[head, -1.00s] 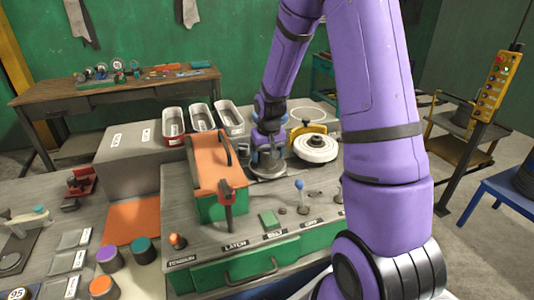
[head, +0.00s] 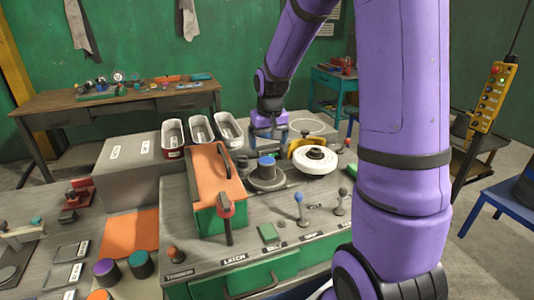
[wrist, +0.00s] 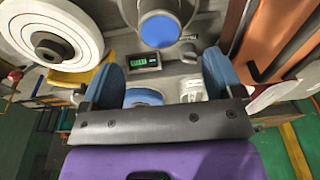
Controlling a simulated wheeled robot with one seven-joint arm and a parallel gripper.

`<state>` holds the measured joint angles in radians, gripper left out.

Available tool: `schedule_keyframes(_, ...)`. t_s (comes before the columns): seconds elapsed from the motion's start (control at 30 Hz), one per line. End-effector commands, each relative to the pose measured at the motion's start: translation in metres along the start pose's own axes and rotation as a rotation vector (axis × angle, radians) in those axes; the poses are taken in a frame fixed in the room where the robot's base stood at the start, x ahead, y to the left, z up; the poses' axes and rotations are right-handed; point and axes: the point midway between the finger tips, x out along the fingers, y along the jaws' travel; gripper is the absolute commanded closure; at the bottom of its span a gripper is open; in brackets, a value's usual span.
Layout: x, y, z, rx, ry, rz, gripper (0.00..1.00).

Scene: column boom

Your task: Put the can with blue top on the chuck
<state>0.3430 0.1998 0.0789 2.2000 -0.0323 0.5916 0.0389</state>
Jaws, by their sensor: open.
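The can with the blue top (head: 266,161) stands upright on the chuck (head: 267,184), a grey round plate on the machine top. Its blue top (wrist: 160,29) also shows in the wrist view, at the upper middle, ahead of the fingers. My gripper (head: 269,134) is behind and above the can in the head view, apart from it. Its blue-padded fingers (wrist: 162,72) are spread wide with nothing held between them.
A white wheel (head: 314,160) with a dark hub is right of the chuck. An orange-topped green box (head: 215,178) is left. Levers (head: 299,204) stand in front. Cans with purple (head: 105,267) and teal (head: 138,259) tops stand front left. Three trays (head: 200,130) sit behind.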

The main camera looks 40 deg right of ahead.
Motion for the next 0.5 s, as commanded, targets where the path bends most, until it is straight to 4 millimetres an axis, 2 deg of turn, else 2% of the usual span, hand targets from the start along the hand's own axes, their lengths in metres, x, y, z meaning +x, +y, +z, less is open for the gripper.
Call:
schedule_keyframes(0.33, -0.035, -0.005, 0.006, -0.012, 0.014, 0.0, 0.14)
schedule_keyframes(0.5, -0.078, -0.021, 0.033, -0.051, 0.06, 0.0, 0.14)
